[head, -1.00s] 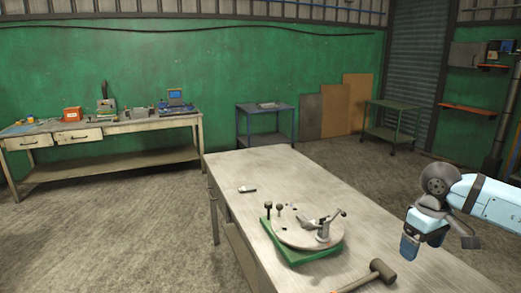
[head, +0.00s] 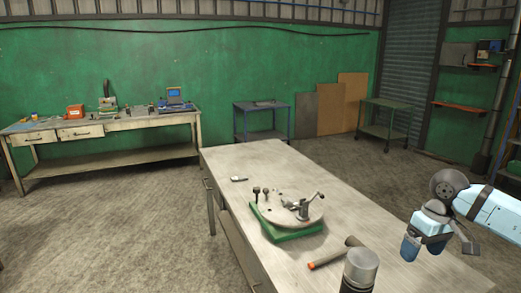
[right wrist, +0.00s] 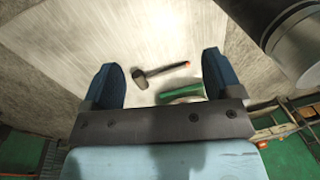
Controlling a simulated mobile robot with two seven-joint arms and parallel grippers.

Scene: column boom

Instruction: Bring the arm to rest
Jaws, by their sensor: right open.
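My right arm comes in from the right edge of the head view. Its gripper (head: 423,250) hangs with blue fingers apart, overlapping the right edge of the workbench (head: 260,165) in the picture. In the right wrist view the two fingers (right wrist: 163,76) stand wide apart with nothing between them. A hammer (right wrist: 160,70) lies on the bench below, apart from the fingers. My left gripper is not in view.
The hammer (head: 337,253) lies near a round turntable fixture (head: 290,207) on a green base (head: 285,228). A small object (head: 239,179) lies farther back.

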